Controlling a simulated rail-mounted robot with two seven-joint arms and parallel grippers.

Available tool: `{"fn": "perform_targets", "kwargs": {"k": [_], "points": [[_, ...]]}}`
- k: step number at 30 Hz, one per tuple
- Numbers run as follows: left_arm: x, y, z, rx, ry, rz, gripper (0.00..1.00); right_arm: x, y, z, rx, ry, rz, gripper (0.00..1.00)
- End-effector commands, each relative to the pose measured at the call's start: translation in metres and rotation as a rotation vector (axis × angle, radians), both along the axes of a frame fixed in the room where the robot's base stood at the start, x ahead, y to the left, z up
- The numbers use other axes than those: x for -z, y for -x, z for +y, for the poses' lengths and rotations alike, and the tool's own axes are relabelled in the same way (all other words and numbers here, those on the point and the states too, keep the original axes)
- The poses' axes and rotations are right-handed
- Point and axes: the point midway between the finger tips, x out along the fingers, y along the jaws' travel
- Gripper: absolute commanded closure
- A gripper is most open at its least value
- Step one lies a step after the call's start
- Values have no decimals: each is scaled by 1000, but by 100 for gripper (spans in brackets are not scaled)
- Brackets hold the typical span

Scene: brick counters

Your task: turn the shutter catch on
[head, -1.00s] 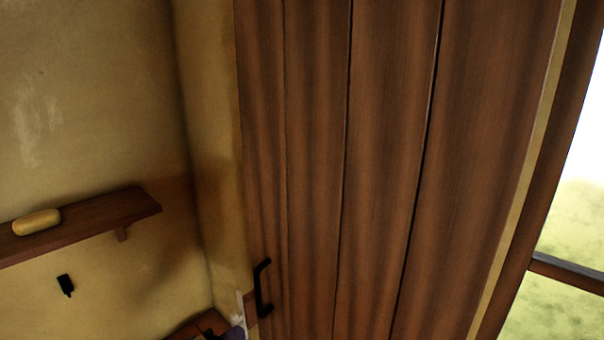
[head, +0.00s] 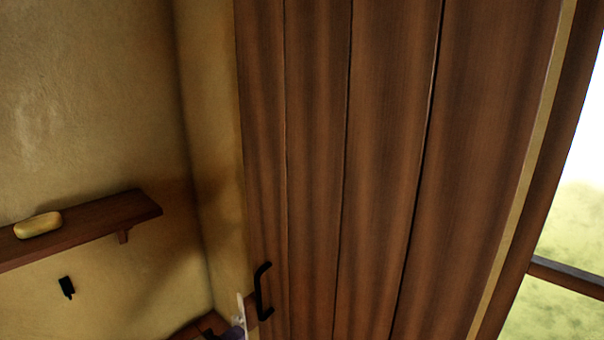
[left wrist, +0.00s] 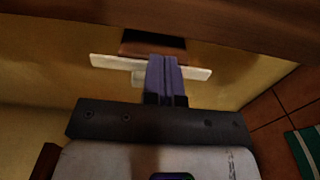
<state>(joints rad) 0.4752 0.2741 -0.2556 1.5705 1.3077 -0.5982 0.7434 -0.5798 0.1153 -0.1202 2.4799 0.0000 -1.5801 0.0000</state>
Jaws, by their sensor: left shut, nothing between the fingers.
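The brown plank shutter (head: 390,150) fills the middle of the head view, with a black handle (head: 264,292) low on its left edge. A pale bar (left wrist: 110,62), which looks like the catch, lies crosswise in front of a dark brown block (left wrist: 153,44) in the left wrist view. It shows edge-on as a thin white strip (head: 240,305) left of the handle. My left gripper (left wrist: 166,62) is shut and empty, its purple fingers overlapping the bar's middle; I cannot tell whether they touch it. In the head view its tip (head: 237,333) barely shows at the bottom edge. My right gripper is out of view.
A wooden shelf (head: 100,217) with a yellow, rounded block (head: 38,225) is on the left wall. A small black fixture (head: 66,288) is below it. A window (head: 570,240) is at the right. A green item (left wrist: 303,150) lies at the wrist view's right edge.

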Motion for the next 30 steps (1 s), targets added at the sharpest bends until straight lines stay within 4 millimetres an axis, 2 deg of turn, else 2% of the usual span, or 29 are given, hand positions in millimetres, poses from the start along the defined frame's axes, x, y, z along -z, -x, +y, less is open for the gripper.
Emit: {"fn": "perform_targets", "kwargs": {"k": [15,30], "points": [[-15,-1,1,0,0,-1,100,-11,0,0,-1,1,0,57],[-16,-2,2,0,0,-1,100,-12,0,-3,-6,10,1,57]]}}
